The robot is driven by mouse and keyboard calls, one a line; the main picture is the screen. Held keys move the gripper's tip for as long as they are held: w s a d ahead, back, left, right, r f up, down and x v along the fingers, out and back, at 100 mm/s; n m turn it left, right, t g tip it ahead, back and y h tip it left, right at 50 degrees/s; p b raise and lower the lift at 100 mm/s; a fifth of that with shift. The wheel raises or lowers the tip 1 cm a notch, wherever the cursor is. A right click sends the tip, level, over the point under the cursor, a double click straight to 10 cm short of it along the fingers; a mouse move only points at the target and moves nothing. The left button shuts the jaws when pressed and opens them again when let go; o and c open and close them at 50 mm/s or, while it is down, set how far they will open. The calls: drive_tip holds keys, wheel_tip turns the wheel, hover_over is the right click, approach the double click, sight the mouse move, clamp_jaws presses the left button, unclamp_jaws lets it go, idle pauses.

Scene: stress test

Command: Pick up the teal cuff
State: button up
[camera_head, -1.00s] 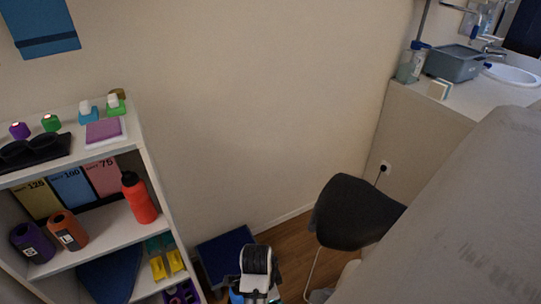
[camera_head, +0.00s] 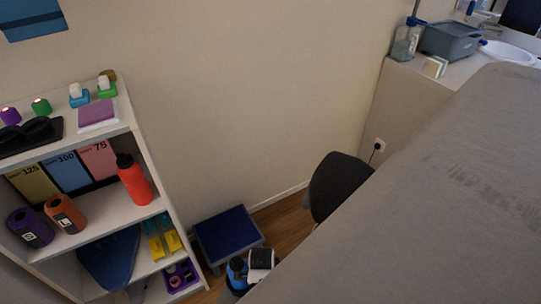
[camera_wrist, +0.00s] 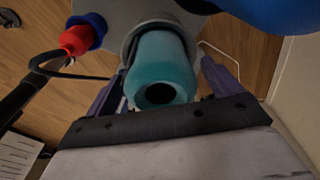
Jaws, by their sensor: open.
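The teal cuff (camera_wrist: 163,58) is a smooth, rounded piece with a dark round hole facing the wrist camera. It sits in the upper middle of the wrist view, inside a grey rounded surround. My gripper (camera_wrist: 166,72) is open, with one finger on each side of the cuff. The picture does not show whether the fingers touch it. I cannot make out the cuff in the head view, where my gripper is not clearly visible either.
A red and blue piece (camera_wrist: 82,35) is beside the cuff at left. In the head view, a white shelf (camera_head: 100,218) stands left, a blue-topped stool (camera_head: 228,235) beside it, and a dark chair (camera_head: 335,183) stands right. A large grey surface covers the right.

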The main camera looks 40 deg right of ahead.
drive_tip(key=shift+f, duration=0.3)
drive_tip(key=c, duration=1.1)
drive_tip(key=shift+r, duration=0.15)
drive_tip(key=shift+c, duration=0.2)
